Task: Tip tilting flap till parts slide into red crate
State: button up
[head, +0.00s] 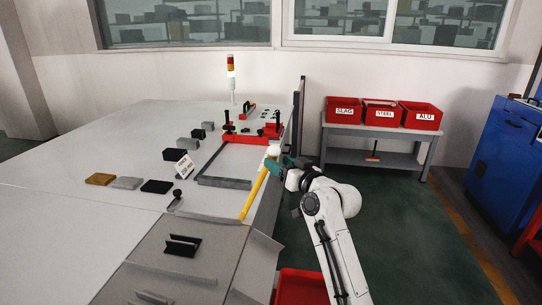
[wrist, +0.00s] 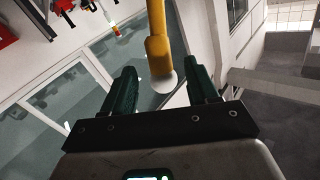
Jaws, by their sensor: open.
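The tilting flap (head: 215,245) is a grey plate at the near right of the table, lying about level. On it is a black, notched part (head: 182,245), with grey bar-like parts (head: 150,297) nearer me. A yellow lever (head: 252,195) rises from the flap's far right corner to a pale knob (head: 273,150). My gripper (head: 283,161) is at the lever's upper end. In the wrist view the yellow lever (wrist: 158,45) with its white end lies between my spread fingers (wrist: 158,82), with gaps on both sides. The red crate (head: 300,287) is on the floor below the flap, partly cut off.
Red bins marked SLAG (head: 344,111), STEEL (head: 383,113) and ALU (head: 421,116) stand on a grey rack at the back. A red clamp fixture (head: 250,133) and several blocks sit on the table. A blue cabinet (head: 505,150) stands right; green floor lies between.

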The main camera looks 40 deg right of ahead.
jog(key=shift+w+d+p, duration=0.2)
jog(key=shift+w+p, duration=0.1)
jog(key=shift+w, duration=1.9)
jog(key=shift+c, duration=0.3)
grip_shut()
